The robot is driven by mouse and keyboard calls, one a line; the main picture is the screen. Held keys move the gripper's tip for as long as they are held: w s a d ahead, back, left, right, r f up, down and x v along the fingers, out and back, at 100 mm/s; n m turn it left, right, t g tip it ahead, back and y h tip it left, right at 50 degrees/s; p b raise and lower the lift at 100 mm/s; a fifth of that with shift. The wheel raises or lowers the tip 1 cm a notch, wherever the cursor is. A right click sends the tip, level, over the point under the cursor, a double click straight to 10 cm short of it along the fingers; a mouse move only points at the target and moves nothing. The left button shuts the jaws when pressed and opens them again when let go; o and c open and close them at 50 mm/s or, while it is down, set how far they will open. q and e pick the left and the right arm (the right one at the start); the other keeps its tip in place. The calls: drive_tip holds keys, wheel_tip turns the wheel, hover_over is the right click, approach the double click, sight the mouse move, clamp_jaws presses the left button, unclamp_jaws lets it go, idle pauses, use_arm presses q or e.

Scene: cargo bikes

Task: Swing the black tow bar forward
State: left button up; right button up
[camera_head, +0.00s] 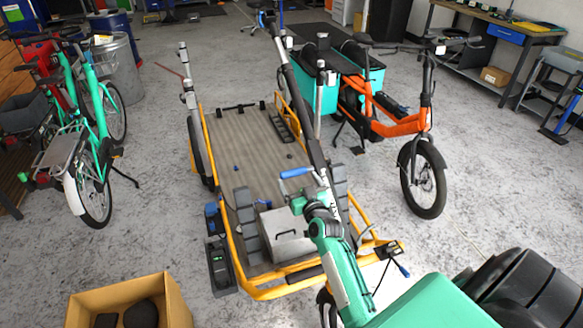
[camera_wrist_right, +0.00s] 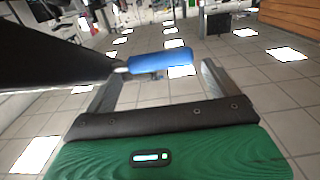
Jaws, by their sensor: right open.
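The black tow bar (camera_head: 299,100) is a long dark bar that runs diagonally over the trailer (camera_head: 231,160), from a blue-tipped end at the top down towards the front. A blue handle (camera_head: 297,173) shows beside its lower part. In the right wrist view, the blue handle (camera_wrist_right: 161,62) sticks out sideways from the dark bar (camera_wrist_right: 50,58). My right gripper (camera_head: 313,186) is open at the handle. In the wrist view its two grey fingers (camera_wrist_right: 165,66) stand either side of the handle; contact is unclear. My left gripper is not in view.
A grey box (camera_head: 286,235) sits at the trailer's front. An orange cargo bike (camera_head: 391,125) stands right of the trailer, and green bikes (camera_head: 101,140) stand left. An open cardboard box (camera_head: 178,302) is at lower left. Grey floor is clear between the green bikes and the trailer.

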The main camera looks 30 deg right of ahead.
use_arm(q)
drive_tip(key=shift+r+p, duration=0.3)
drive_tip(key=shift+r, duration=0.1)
use_arm(e)
drive_tip(key=x, duration=0.7)
drive_tip(key=shift+w, duration=0.1)
